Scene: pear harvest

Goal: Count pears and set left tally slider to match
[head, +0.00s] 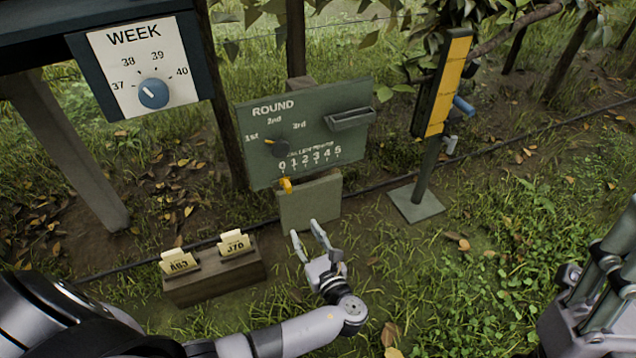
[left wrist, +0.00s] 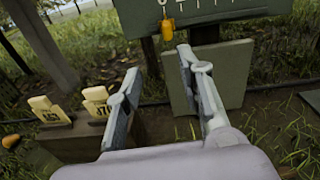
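A green board (head: 355,95) carries a ROUND dial and a slot scale from 0 to 5. A yellow slider tab (head: 286,185) hangs below the scale, near 0. I can make out no pears.
A WEEK dial panel (head: 145,65) hangs at upper left. A wooden block (head: 215,277) with two tags stands at lower left. A yellow-faced post (head: 447,85) with a blue handle (head: 464,106) stands right of the board. Leafy branches are at the top. Open grass lies between post and right arm.

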